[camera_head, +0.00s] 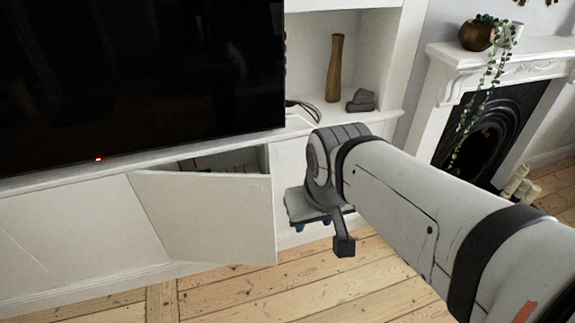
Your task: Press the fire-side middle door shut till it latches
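The middle door (215,222) of the low white cabinet stands partly open. Its free edge is on the right and swings out over the floor; its hinged side is on the left. Above its top edge a dark opening (245,158) shows, with something flat and pale inside. My gripper (302,226) is to the right of the door's free edge, apart from it in the picture. The arm's wrist hides most of the gripper, so its fingers do not show clearly. The latch is not visible.
A large black television (140,75) stands above the cabinet. A shelf niche right of it holds a tall wooden vase (335,68) and grey stones (361,100). A fireplace (485,125) with a trailing plant (487,75) is at the right. Floorboards (300,285) before the cabinet are clear.

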